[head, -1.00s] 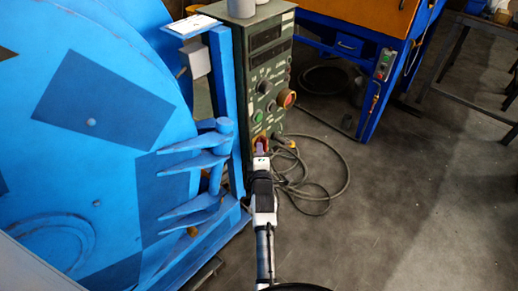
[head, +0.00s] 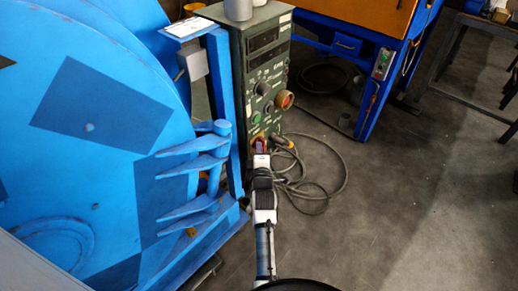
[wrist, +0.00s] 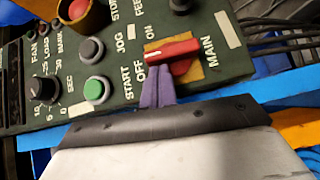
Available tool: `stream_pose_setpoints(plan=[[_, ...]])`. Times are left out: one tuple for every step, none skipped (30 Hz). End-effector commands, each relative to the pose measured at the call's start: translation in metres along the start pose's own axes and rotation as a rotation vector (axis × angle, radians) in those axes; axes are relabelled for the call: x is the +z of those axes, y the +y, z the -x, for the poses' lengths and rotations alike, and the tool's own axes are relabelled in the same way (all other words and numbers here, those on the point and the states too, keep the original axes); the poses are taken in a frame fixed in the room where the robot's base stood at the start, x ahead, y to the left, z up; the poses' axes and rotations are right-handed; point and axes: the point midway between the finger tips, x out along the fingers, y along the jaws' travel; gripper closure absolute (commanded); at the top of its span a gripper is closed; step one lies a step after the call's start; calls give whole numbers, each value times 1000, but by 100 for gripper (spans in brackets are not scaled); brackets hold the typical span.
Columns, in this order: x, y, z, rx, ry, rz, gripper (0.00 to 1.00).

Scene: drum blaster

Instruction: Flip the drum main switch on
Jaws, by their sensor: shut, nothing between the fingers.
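The drum main switch is a red handle (wrist: 172,50) on a yellow plate (wrist: 193,71), beside the words MAIN, ON and OFF in the wrist view. The handle lies nearly level across that picture; I cannot tell for sure which setting it is in. My gripper (wrist: 158,72) is shut and empty, its purple fingertips right at the handle's lower edge near its left end. Whether they touch is unclear. In the head view my gripper (head: 260,147) is at the low front of the green control box (head: 236,100), and hides most of the switch.
A green START button (wrist: 95,89), a grey JOG button (wrist: 92,50) and a black knob (wrist: 44,88) sit left of the switch. The blue drum (head: 100,120) stands left of the box.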

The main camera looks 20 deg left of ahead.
Motion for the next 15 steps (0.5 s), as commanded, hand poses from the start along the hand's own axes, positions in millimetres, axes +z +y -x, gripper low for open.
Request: stream_pose_setpoints(plan=[[0,2,0,-5,0,-4,100],[0,2,0,-8,0,-8,100],[0,2,0,-13,0,-12,100],[0,2,0,-17,0,-16,100],[0,3,0,-21,0,-20,100],[1,3,0,-25,0,-25,100],[1,3,-1,-29,0,-29,100],[1,4,-1,-33,0,-33,100],[1,4,-1,-38,0,-38,100],[1,4,-1,-43,0,-42,100],[1,4,-1,-47,0,-47,100],[1,5,-1,-53,0,-53,100],[2,5,-1,-57,-1,-58,100],[2,6,-1,-62,-1,-63,100],[2,6,-2,-69,-1,-69,100]])
